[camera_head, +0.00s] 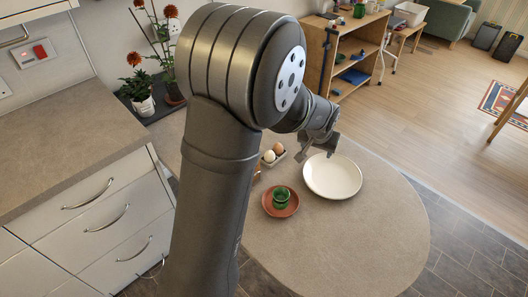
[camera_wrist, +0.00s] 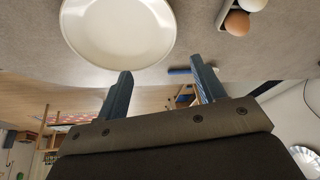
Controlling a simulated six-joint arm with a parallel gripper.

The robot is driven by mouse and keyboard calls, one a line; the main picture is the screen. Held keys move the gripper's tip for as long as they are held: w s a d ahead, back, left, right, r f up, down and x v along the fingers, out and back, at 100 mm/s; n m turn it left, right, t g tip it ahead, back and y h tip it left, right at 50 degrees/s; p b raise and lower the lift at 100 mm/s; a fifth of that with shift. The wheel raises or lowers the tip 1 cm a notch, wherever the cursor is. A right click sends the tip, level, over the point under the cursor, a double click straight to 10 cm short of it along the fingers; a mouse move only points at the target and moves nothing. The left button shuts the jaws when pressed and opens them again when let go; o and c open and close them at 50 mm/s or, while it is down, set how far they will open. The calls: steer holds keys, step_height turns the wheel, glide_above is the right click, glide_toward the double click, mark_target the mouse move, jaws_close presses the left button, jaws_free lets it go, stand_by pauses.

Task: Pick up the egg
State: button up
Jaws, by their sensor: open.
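A brown egg (camera_head: 279,149) and a white egg (camera_head: 269,156) sit side by side in a small grey tray (camera_head: 284,157) on the rounded table. In the wrist view the brown egg (camera_wrist: 237,22) and white egg (camera_wrist: 252,4) are at the top right, the white one cut by the frame edge. My gripper (camera_head: 316,154) is above the table near the plate, to the right of the eggs. In the wrist view its two fingers (camera_wrist: 160,65) are apart with nothing between them. It touches neither egg.
A cream plate (camera_head: 332,178) lies beside the tray, also large in the wrist view (camera_wrist: 118,35). The table's front right (camera_head: 350,245) is clear. Potted red flowers (camera_head: 142,98) stand at the back left.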

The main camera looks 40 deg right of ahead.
steer(key=w+a+r+m, duration=0.45)
steer(key=w+a, duration=0.55)
steer(key=w, duration=0.4)
steer(key=shift+n, duration=0.35)
steer(key=x, duration=0.7)
steer(key=d+x, duration=0.1)
steer(key=x, duration=0.3)
steer(key=shift+r, duration=0.15)
steer(key=f, duration=0.4)
steer(key=shift+d+f, duration=0.2)
steer(key=shift+d, duration=0.2)
steer(key=shift+w+d+f, duration=0.15)
steer(key=shift+d+f, duration=0.1)
steer(key=shift+f, duration=0.25)
steer(key=shift+c, duration=0.2)
steer(key=c, duration=0.7)
